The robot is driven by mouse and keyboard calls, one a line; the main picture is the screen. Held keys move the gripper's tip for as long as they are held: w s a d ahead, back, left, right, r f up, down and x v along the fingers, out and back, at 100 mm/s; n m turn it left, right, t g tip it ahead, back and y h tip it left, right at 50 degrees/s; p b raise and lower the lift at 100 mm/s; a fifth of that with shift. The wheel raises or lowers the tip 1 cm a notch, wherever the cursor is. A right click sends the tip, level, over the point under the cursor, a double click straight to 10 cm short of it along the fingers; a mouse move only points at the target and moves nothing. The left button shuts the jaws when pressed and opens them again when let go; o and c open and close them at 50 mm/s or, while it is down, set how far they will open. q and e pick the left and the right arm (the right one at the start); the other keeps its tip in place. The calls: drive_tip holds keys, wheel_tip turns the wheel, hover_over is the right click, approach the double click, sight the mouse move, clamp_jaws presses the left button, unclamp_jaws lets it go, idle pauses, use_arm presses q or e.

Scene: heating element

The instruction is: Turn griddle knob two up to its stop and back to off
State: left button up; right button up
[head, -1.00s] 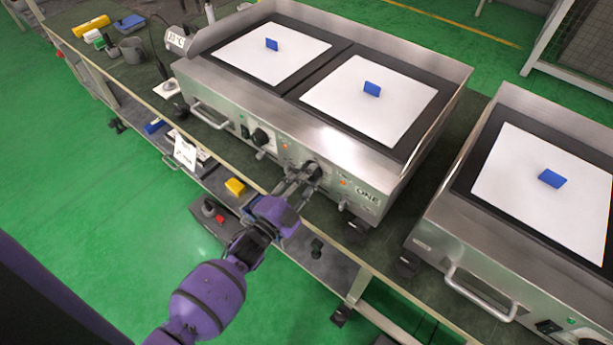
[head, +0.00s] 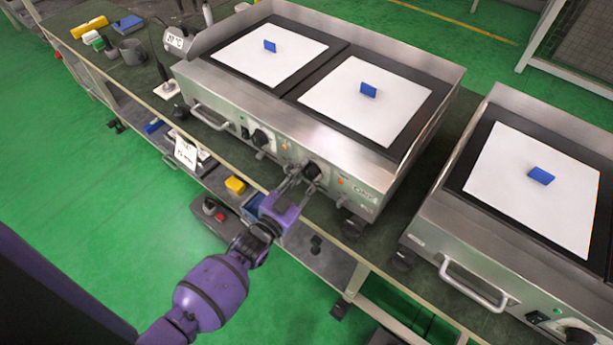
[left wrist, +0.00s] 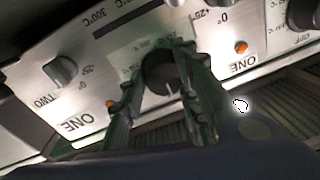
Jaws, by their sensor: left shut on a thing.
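The griddle (head: 293,118) stands on the bench with two black knobs on its front panel. My left gripper (head: 309,177) is shut on the right-hand black knob (head: 313,168). In the left wrist view its two fingers (left wrist: 165,98) lie on either side of this black knob (left wrist: 160,72). The left-hand black knob (head: 261,138) is free. A small silver knob (left wrist: 62,70) sits above a TWO label in the wrist view. The held knob's pointer and exact setting cannot be read. My right gripper is not in view.
A second griddle (head: 453,218) stands to the right, across a narrow gap. A bar handle (head: 210,118) sticks out at the first griddle's front left. Blue blocks (head: 368,90) stand on white sheets. A lower shelf holds a yellow block (head: 235,185) and a red-button box (head: 213,213).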

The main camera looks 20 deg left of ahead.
use_arm(q)
drive_tip(key=shift+s+d+f, duration=0.2)
drive_tip(key=shift+s+f, duration=0.05)
drive_tip(key=shift+f, duration=0.2)
drive_tip(key=o, duration=1.1)
drive_tip(key=shift+c, duration=0.2)
drive_tip(key=shift+w+a+r, duration=0.1)
drive_tip(key=shift+r, duration=0.1)
drive_tip(key=v, duration=1.2)
